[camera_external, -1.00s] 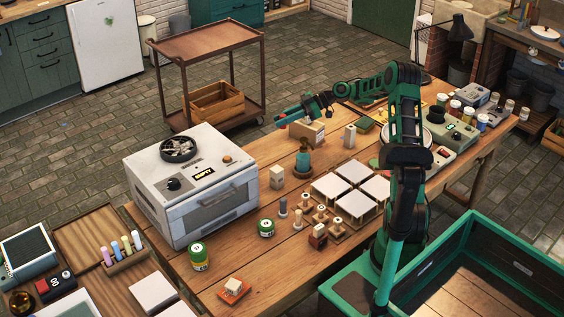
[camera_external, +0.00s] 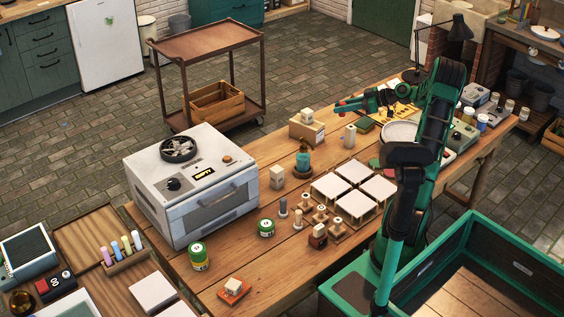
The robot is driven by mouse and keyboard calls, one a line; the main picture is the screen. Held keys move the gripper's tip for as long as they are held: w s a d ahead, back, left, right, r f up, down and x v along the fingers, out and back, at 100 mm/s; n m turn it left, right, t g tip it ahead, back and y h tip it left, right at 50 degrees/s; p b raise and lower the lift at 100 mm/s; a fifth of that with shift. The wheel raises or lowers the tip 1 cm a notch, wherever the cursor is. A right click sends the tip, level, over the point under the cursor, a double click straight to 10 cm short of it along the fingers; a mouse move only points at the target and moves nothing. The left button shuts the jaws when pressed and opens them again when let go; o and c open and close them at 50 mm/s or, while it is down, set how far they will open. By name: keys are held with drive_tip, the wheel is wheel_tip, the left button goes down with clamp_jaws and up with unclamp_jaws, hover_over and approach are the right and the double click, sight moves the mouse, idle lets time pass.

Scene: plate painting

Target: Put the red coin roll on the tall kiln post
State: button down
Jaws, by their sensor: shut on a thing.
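My gripper (camera_external: 346,105) is above the far part of the wooden table, its fingers pointing left. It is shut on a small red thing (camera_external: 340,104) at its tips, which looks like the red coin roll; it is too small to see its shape. Several cream posts stand upright on the table: one (camera_external: 277,177) right of the white kiln, one (camera_external: 349,136) below and right of my gripper, and a small cream block (camera_external: 307,115) on a cardboard box. I cannot tell for sure which is the tall kiln post. My gripper is apart from all of them.
The white kiln (camera_external: 203,208) fills the table's left end. A cardboard box (camera_external: 310,131) stands at the far edge, left of my gripper.

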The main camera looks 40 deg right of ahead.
drive_tip(key=d+f, duration=0.1)
drive_tip(key=d, duration=0.1)
drive_tip(key=d+f, duration=0.1)
drive_tip(key=d, duration=0.1)
drive_tip(key=d+f, duration=0.2)
drive_tip(key=shift+w+d, duration=0.2)
drive_tip(key=shift+d, duration=0.1)
drive_tip(key=shift+f, duration=2)
drive_tip(key=c, duration=1.5)
unclamp_jaws()
drive_tip(key=shift+f, duration=0.1)
drive_tip(key=shift+c, duration=0.2)
